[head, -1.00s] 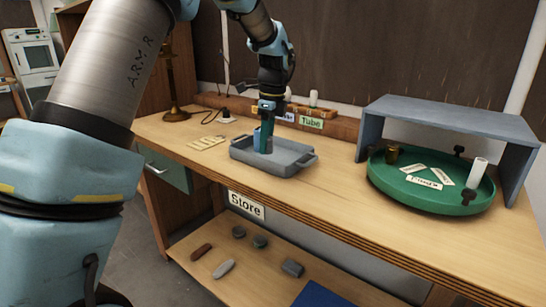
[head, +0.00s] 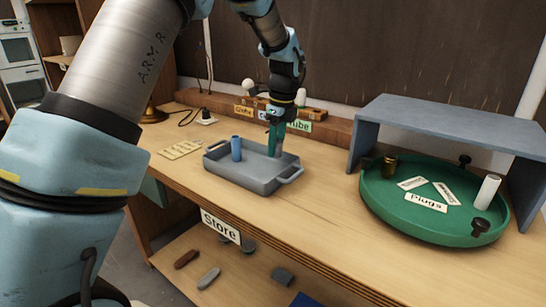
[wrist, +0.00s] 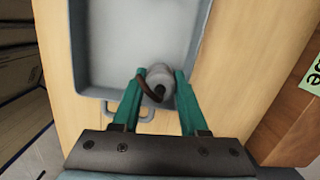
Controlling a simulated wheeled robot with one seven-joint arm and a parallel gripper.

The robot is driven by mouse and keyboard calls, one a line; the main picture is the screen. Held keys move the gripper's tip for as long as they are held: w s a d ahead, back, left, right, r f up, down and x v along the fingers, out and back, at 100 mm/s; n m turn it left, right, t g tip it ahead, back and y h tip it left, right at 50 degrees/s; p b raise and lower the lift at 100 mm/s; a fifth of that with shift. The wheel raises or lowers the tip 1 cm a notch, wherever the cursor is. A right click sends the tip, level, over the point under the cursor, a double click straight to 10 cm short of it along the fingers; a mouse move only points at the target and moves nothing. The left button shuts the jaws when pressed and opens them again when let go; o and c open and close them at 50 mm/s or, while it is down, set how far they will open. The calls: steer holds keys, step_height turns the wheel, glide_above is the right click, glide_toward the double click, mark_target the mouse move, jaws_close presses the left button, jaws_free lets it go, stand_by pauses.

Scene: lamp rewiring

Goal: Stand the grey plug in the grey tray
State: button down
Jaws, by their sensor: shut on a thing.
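My gripper (head: 275,150) is shut on the grey plug, over the right part of the grey tray (head: 262,186). In the wrist view the grey plug (wrist: 160,74) sits between the two teal fingers (wrist: 161,80), with a dark centre and a brown band or cord curving beside it. The tray (wrist: 88,50) fills the upper left there, and the plug overlaps its near edge. I cannot tell whether the plug touches the tray floor. In the head view the fingers mostly hide the plug.
A blue cylinder (head: 237,149) stands in the tray, left of my gripper. Bare bench lies between.

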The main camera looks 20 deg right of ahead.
mark_target(277, 150)
steer(key=shift+f+p, duration=0.45)
steer(key=shift+f, duration=1.75)
steer(key=shift+f, duration=0.15)
steer(key=c, duration=0.7)
jaws_free()
